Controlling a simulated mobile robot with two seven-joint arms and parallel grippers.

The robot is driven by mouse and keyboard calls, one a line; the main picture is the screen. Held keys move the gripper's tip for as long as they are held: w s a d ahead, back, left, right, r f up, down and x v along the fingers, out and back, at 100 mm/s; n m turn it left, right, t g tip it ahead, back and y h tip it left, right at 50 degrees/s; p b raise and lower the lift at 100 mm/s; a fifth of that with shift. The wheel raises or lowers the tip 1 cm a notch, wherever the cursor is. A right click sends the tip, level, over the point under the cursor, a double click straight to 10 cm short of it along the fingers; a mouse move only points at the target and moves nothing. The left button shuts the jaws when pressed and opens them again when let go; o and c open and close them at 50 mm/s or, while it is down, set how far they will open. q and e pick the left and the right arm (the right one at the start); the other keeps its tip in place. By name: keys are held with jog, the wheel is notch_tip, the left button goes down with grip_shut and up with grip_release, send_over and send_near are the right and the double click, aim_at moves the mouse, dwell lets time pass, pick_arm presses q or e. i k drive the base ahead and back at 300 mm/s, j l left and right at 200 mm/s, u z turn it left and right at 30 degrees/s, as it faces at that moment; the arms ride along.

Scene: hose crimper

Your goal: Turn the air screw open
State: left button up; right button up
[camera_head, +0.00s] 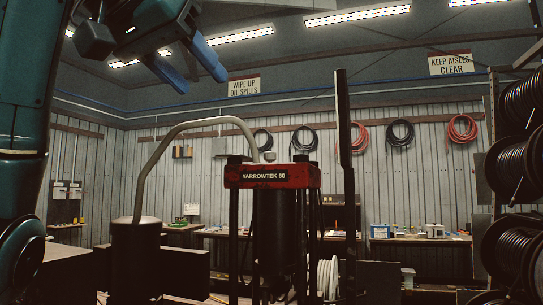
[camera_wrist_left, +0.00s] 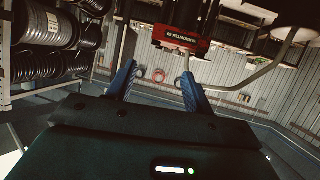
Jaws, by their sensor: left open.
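The hose crimper has a red head (camera_head: 272,176) labelled YARROWTEK 60, on dark posts. It shows upside down in the left wrist view (camera_wrist_left: 179,41). A small pale round piece (camera_head: 269,156) and a dark knob (camera_head: 300,157) stand on top; I cannot tell for sure which is the air screw. My left gripper (camera_head: 202,86) is up at the top left, above and left of the head in the picture. Its blue fingers are apart and empty, and they also show in the left wrist view (camera_wrist_left: 158,69). My right gripper is not in view.
A grey curved pipe (camera_head: 190,124) rises from a dark cylinder (camera_head: 136,250) to the crimper's top. A tall black bar (camera_head: 344,120) stands just right of the head. Hose reels (camera_head: 515,170) fill the right side. The space above the head looks clear.

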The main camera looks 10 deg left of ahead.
aim_at(270, 157)
jog(key=i, duration=0.95)
